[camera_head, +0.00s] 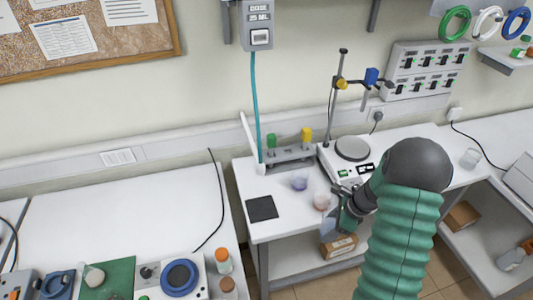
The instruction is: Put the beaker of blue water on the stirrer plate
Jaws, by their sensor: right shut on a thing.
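The stirrer plate (352,149) is a white unit with a round grey top, at the back of the small white table. My right gripper (334,216) is over the table's front part, in front of the stirrer plate. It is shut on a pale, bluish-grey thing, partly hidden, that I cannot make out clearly. My left gripper is not in view.
A dark square pad (262,208) lies at the table's front left. A rack with green and yellow pieces (290,155) is at the back. A stand with clamps (338,98) rises beside the stirrer plate.

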